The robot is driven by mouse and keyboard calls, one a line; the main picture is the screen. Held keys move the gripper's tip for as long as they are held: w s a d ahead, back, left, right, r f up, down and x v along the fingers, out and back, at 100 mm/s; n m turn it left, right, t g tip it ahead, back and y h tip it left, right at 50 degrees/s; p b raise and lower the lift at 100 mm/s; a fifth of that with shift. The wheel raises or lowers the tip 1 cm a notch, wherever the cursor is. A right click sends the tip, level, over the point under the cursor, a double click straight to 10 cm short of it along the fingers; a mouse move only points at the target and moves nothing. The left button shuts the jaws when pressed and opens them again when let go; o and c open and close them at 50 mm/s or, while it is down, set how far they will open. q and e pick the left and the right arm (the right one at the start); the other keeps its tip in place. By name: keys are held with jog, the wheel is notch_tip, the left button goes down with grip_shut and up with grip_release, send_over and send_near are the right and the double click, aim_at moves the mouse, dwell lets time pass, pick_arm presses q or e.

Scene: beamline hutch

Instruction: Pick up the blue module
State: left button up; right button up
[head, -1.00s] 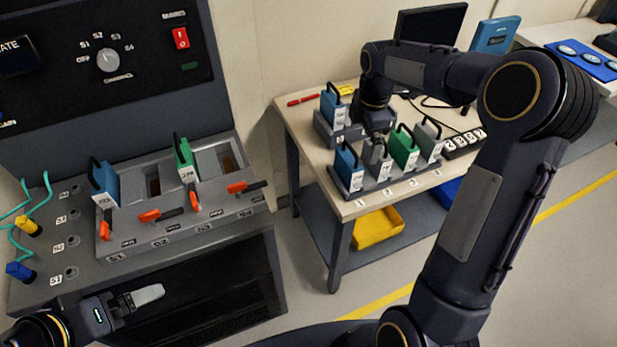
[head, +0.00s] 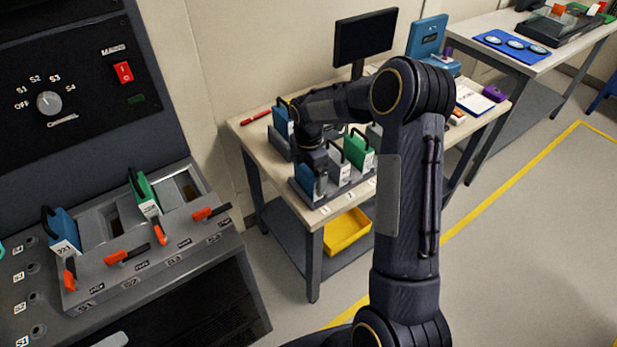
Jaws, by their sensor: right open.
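A blue module (head: 307,184) with a dark handle stands at the left end of a rack on the wooden table. My right gripper (head: 316,168) is open and pointing down at this module's top; it hides the handle, and I cannot tell whether the fingers touch it. A second blue module (head: 281,121) stands in a separate holder behind my right wrist. A third blue module (head: 63,231) sits in the leftmost slot of the grey console. Of my left gripper, only a grey finger (head: 110,341) shows at the bottom edge.
A grey module (head: 341,173) and a green module (head: 358,151) stand close beside the rack's blue one. The console holds another green module (head: 144,193) and several orange levers. A monitor (head: 365,40) stands at the back. A yellow bin (head: 346,231) is below the table.

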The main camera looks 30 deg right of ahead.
jog(key=c, duration=0.7)
jog(key=shift+c, duration=0.6)
jog(key=shift+r, duration=0.2)
jog(key=shift+r, duration=0.3)
notch_tip(320, 180, up, 2)
jog(key=shift+r, duration=0.1)
jog(key=s+r, duration=0.1)
jog(key=s+r+b, duration=0.1)
jog(key=s+r, duration=0.2)
jog(key=r, duration=0.1)
jog(key=shift+s+a+r, duration=0.25)
jog(key=shift+s, duration=0.05)
jog(key=s+a+r+b, duration=0.1)
jog(key=s+r, duration=0.3)
jog(key=s, duration=0.5)
jog(key=shift+s+r+b, duration=0.2)
jog(key=shift+b, duration=0.15)
